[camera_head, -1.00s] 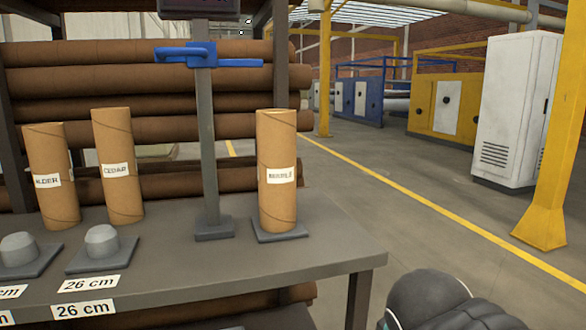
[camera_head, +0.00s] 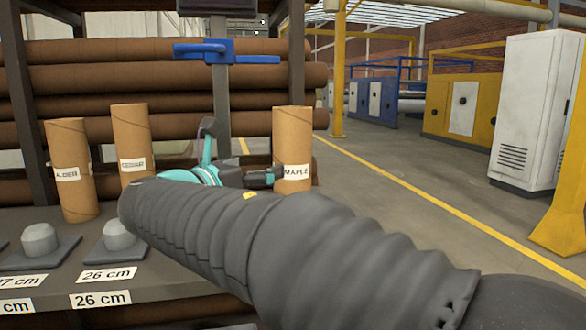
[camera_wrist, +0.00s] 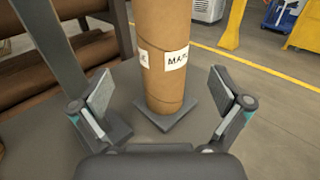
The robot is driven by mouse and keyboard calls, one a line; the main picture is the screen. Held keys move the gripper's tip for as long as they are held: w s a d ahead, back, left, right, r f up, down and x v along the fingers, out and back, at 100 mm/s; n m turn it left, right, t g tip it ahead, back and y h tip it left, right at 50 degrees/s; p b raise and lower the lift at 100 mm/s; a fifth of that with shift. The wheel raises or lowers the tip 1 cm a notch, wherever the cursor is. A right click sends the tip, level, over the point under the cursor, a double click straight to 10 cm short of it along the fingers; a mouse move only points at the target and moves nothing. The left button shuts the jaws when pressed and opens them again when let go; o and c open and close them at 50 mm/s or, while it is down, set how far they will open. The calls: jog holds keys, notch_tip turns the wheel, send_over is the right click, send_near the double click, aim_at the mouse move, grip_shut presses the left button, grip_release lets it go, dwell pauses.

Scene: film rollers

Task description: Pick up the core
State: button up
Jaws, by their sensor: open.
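Three upright brown cardboard cores stand on the grey table: one labelled MAPLE (camera_head: 293,145) at right, one labelled CEDAR (camera_head: 131,143) and a leftmost one (camera_head: 70,165) with its own label. In the wrist view the MAPLE core (camera_wrist: 163,45) stands on a square grey base (camera_wrist: 166,114), straight ahead of my gripper (camera_wrist: 160,92). The open fingers are spread to either side of its lower part, with gaps, and do not appear to touch it. In the head view my gripper (camera_head: 238,158) is just left of the MAPLE core; my arm hides its base.
A grey post (camera_head: 215,100) with a blue caliper-like bar (camera_head: 225,55) stands behind my gripper, its foot near the left finger. Long brown rolls (camera_head: 120,78) lie behind.

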aim_at(292, 154)
jog(key=x, duration=1.3)
jog(key=shift+s+d+f+p, duration=0.15)
jog(key=shift+d+p, duration=0.05)
jog(key=shift+p, duration=0.15)
jog(key=c, duration=1.1)
jog(key=shift+c, duration=0.4)
